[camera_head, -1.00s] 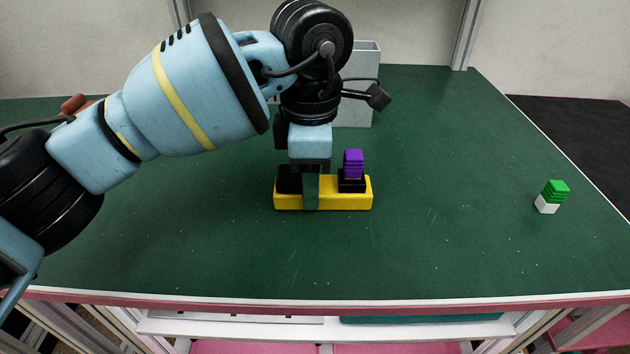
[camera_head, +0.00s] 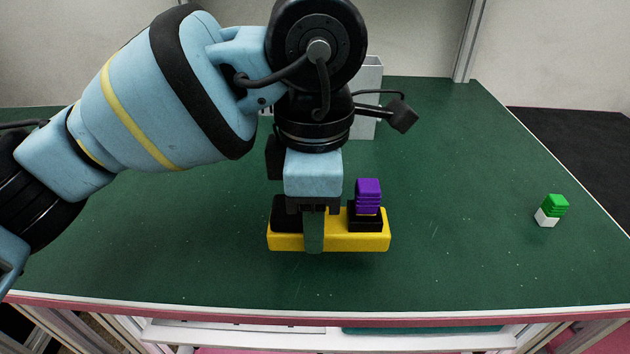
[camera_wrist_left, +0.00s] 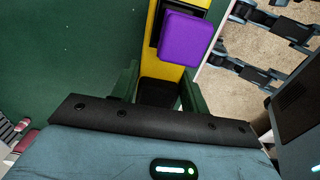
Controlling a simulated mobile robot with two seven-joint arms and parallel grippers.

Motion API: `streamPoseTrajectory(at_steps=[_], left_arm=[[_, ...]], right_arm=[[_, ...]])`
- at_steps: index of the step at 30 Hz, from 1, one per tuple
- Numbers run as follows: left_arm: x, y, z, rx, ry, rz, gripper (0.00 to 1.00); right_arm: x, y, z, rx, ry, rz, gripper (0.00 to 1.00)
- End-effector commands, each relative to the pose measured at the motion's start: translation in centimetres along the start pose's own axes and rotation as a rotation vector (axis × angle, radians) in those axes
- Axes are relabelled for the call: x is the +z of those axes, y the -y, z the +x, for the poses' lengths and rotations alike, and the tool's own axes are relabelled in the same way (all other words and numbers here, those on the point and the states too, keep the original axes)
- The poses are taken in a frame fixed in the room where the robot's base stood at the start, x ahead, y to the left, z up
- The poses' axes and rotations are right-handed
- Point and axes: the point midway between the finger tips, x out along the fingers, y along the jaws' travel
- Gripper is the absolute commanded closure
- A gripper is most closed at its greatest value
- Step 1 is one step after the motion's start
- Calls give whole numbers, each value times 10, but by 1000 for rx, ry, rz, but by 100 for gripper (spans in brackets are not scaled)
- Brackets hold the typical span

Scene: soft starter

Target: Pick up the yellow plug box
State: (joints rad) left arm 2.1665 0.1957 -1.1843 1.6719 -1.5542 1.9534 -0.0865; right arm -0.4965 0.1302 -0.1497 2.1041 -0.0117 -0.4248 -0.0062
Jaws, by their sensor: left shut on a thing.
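The yellow plug box (camera_head: 355,242) is a long yellow block with black sockets on top. A purple plug (camera_head: 368,194) stands in its right socket. My left gripper (camera_head: 314,236) is shut on the middle of the box from above, with one green finger showing on the near side. In the left wrist view, the yellow plug box (camera_wrist_left: 151,30) lies between the two green fingers of my left gripper (camera_wrist_left: 158,88), with the purple plug (camera_wrist_left: 187,39) above them. The box appears raised above the table. My right gripper is not in view.
A green and white plug (camera_head: 551,211) stands on the right of the green table (camera_head: 460,220). A grey box (camera_head: 368,75) stands at the back, partly hidden by my arm. The table between the yellow box and the green plug is clear.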

Motion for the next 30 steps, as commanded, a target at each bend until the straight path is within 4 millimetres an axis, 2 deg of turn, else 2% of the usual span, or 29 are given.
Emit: streamPoseTrajectory(at_steps=[1, 6, 12, 18, 30], left_arm=[[0, 12, -2, 2, 1, 6, 83], [1, 45, -5, 2, 1, 4, 83], [1, 68, -7, 1, 1, 1, 83], [1, 76, -7, 0, 1, -1, 83], [1, 72, -7, 0, 1, -3, 83]], right_arm=[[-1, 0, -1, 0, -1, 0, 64], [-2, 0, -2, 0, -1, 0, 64], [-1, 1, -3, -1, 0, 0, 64], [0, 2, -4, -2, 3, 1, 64], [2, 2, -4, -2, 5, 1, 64]])
